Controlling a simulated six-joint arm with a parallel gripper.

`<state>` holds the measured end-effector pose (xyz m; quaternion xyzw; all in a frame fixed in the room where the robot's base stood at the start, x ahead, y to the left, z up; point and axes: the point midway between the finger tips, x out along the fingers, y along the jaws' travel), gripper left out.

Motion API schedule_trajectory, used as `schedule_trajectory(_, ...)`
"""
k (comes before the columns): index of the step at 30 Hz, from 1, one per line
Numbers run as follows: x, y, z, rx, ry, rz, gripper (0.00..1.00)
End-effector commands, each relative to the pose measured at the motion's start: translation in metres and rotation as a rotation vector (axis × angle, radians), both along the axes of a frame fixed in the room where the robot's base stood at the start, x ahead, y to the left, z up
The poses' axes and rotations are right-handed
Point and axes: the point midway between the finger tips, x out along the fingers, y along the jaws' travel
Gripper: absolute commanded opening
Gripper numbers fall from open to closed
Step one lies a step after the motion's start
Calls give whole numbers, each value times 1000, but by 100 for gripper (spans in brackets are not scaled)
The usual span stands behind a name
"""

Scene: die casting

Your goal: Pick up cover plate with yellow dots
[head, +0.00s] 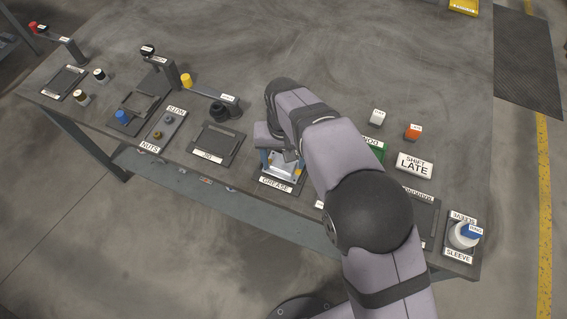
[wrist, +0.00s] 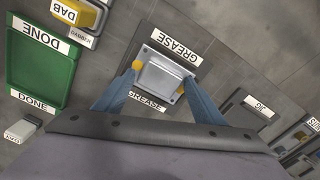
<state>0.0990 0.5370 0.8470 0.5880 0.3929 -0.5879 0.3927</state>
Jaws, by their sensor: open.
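A silver, square plate with a raised middle (wrist: 160,72) lies on the dark GREASE station (wrist: 190,56) in the wrist view. It also shows in the head view (head: 283,163), partly hidden by my arm. My gripper (wrist: 158,80) is open, with its blue fingers on either side of the plate. Yellow patches show at both fingertips, beside the plate's edges. I cannot tell whether these belong to the fingers or the plate, or whether the fingers touch it. My gripper also shows over the GREASE station in the head view (head: 281,160).
A green DONE tray (wrist: 38,70) and a yellow DAB block (wrist: 75,12) lie left in the wrist view. The JIG station (head: 216,145) is left of GREASE in the head view. A SHIFT LATE sign (head: 414,165) and small white and orange blocks stand right of my arm.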

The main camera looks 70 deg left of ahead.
Motion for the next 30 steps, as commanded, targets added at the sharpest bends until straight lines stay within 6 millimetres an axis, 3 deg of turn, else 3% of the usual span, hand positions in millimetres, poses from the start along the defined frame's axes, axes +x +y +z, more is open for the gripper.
schedule_trajectory(2, 0, 0, 0, 0, 0, 0, 64)
schedule_trajectory(8, 0, 0, 0, 0, 0, 0, 18)
schedule_trajectory(20, 0, 2, 10, 5, 0, 0, 18)
schedule_trajectory(30, 0, 2, 59, 7, -1, 0, 18)
